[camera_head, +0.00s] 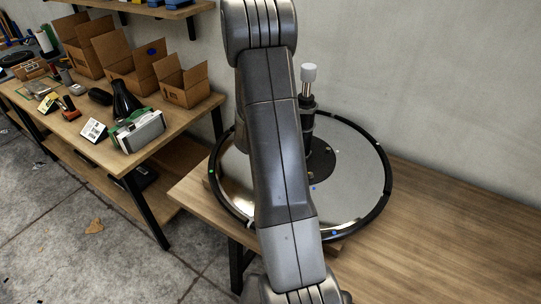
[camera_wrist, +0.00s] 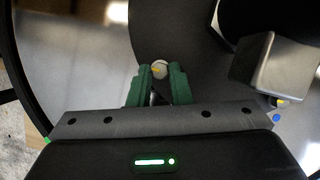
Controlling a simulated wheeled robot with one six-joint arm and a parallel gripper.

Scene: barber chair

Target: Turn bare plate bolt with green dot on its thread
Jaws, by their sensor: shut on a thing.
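In the wrist view my gripper (camera_wrist: 159,84) has its green fingers closed around a small bolt (camera_wrist: 160,69) with a round grey head and a yellow mark. The bolt stands at a dark plate (camera_wrist: 190,45); its lower part is hidden between the fingers. A green dot (camera_wrist: 46,140) shows on the ring at the lower left. It also shows on the left rim in the head view (camera_head: 211,171). A yellow dot (camera_wrist: 281,101) and a blue dot (camera_wrist: 276,117) lie at the right. My arm hides the gripper in the head view.
The round silver base (camera_head: 355,190) with a black rim lies on a wooden table. A dark column with a pale top (camera_head: 308,73) rises from its dark centre plate. In the wrist view a grey block (camera_wrist: 272,68) stands close at the right. A cluttered bench (camera_head: 190,110) is at left.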

